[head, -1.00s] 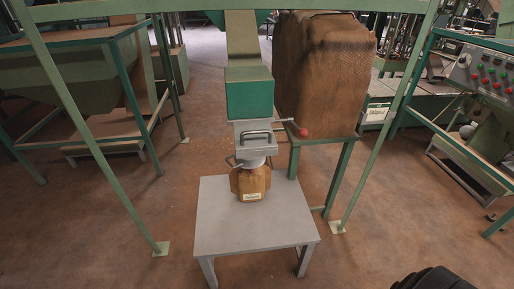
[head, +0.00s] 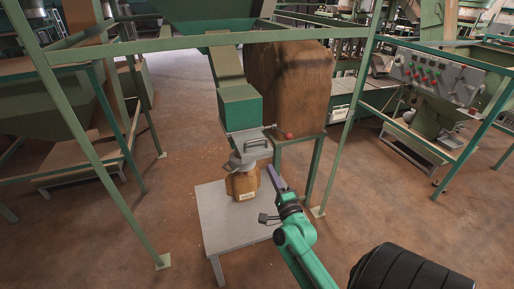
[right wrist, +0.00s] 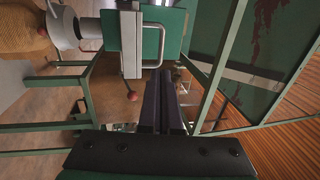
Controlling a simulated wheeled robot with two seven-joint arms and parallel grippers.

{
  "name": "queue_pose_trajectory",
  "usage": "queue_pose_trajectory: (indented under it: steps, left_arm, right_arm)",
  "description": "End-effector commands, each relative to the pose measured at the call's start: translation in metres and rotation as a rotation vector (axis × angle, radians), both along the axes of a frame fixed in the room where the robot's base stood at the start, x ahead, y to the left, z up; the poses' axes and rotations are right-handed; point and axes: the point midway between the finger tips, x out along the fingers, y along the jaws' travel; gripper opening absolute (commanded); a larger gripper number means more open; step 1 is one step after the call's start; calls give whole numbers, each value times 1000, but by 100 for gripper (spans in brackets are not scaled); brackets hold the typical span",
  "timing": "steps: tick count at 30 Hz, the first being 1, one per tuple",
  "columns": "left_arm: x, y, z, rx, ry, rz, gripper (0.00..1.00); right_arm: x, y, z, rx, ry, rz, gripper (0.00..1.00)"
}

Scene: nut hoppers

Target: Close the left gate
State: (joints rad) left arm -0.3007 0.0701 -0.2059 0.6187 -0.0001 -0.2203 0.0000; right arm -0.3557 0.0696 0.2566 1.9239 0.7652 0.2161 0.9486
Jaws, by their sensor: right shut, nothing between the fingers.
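A grey slide gate (head: 249,141) with a bar handle sits under a green box-shaped chute. A red knob (head: 289,136) on a thin rod is at its right. In the right wrist view the gate (right wrist: 131,45) stands upper left of the fingers and the red knob (right wrist: 132,96) just left of them. My right gripper (head: 271,169) is shut and empty, below and right of the gate, apart from it, over the table's right side. Its dark fingers (right wrist: 160,74) lie together in the wrist view. My left gripper is not in view.
A brown labelled bag (head: 241,184) hangs or stands under the spout on a grey table (head: 223,226). A large brown sack (head: 290,90) is behind right. Green frame posts (head: 345,130) stand either side. A control panel (head: 440,77) is far right.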

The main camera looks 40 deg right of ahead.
Motion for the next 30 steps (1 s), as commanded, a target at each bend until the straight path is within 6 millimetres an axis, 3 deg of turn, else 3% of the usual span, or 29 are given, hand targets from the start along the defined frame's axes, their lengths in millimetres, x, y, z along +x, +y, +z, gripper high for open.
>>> queue_pose_trajectory:
  steps: [9, 15, 30]
  left_arm:
    - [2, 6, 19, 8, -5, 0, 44]
    - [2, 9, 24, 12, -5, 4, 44]
    - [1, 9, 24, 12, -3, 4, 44]
  right_arm:
    - [67, -23, 17, -4, 0, 1, 0]
    - [97, -33, 21, -5, 3, 1, 0]
    - [104, -36, 21, -3, 3, 1, 0]
